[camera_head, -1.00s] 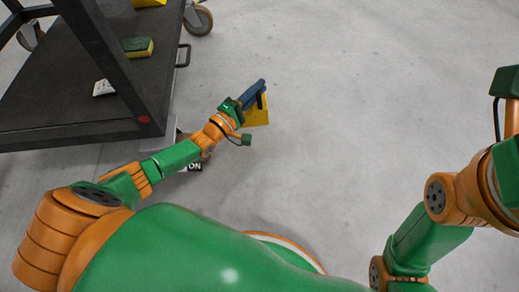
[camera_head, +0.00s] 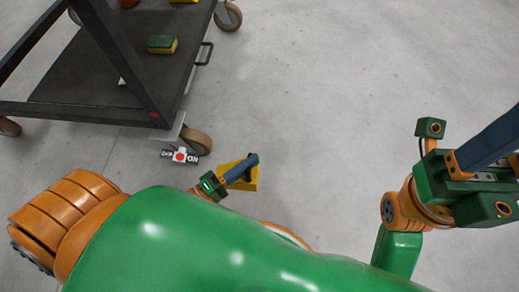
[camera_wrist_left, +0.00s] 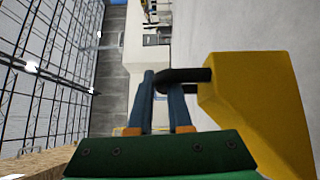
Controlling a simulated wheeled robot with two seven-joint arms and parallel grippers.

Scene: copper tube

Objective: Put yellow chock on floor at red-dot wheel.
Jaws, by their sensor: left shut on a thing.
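The yellow chock (camera_head: 246,177) has a dark handle, and my left gripper (camera_head: 246,163) is shut on it. In the left wrist view the blue fingers (camera_wrist_left: 163,82) close on the black handle (camera_wrist_left: 185,75), with the yellow body (camera_wrist_left: 255,105) to the right. A red dot (camera_head: 154,114) marks the cart's near corner, above a brown-rimmed caster wheel (camera_head: 197,141). The chock is to the right of and nearer than this wheel, apart from it. Its height above the floor is unclear. My right gripper (camera_head: 492,145) is at the right edge, partly cut off.
A dark cart (camera_head: 100,112) stands at the upper left; a green-and-yellow block (camera_head: 162,44) lies on its deck. A small sign with a red dot (camera_head: 180,156) is at the near wheel. Another caster (camera_head: 228,17) is farther back. The grey floor (camera_head: 330,100) is clear to the right.

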